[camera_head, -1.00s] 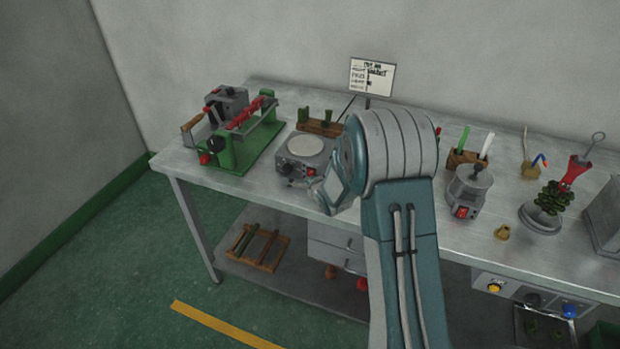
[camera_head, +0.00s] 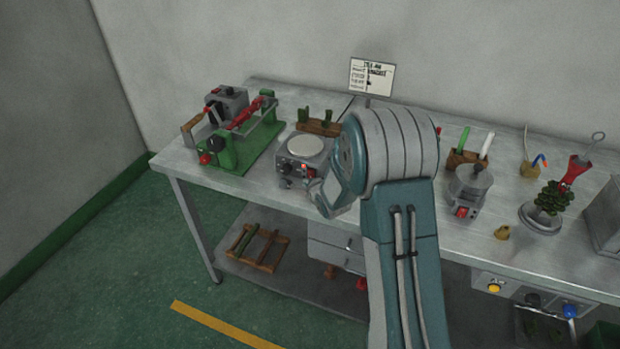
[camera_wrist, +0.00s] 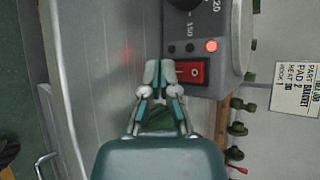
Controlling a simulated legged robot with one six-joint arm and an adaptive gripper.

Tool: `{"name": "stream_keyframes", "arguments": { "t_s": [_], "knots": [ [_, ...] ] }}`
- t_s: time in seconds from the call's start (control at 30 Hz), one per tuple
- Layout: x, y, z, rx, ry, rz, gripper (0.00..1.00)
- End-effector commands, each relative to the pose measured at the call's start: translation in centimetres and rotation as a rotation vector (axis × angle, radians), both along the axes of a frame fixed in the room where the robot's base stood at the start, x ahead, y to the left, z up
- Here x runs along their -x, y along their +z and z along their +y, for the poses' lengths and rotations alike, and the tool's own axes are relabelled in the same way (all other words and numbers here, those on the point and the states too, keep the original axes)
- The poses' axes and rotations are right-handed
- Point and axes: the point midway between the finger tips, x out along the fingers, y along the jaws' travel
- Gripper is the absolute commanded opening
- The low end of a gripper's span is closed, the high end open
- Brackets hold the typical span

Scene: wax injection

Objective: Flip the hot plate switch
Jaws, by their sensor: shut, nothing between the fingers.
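The hot plate (camera_head: 304,147) is a grey box with a round pale top, on the left part of the bench. Its front shows a dark dial, also partly in the wrist view (camera_wrist: 184,5), and a red rocker switch (camera_wrist: 193,72). A red indicator light (camera_wrist: 211,46) beside the switch glows; it also shows in the head view (camera_head: 304,167). My gripper (camera_wrist: 163,76) is shut and empty, its fingertips right at the switch's edge. I cannot tell whether they touch it. In the head view my arm hides part of the bench behind it.
A green clamp machine (camera_head: 236,147) stands left of the hot plate, and a wooden rack (camera_head: 318,127) behind it. A grey pot with a red switch (camera_head: 468,190) stands to the right. A sign (camera_head: 371,77) stands at the back.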

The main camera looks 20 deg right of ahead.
Motion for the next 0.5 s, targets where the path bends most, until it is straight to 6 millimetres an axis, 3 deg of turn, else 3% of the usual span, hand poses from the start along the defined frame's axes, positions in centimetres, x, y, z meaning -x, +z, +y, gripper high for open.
{"name": "stream_keyframes", "arguments": {
  "t_s": [0.3,0.5],
  "knots": [
    [0.2,0.0,0.1,0.000,0.000,0.000,0.00],
    [1.4,0.2,1.1,-0.001,0.001,0.001,0.00]
  ]
}}
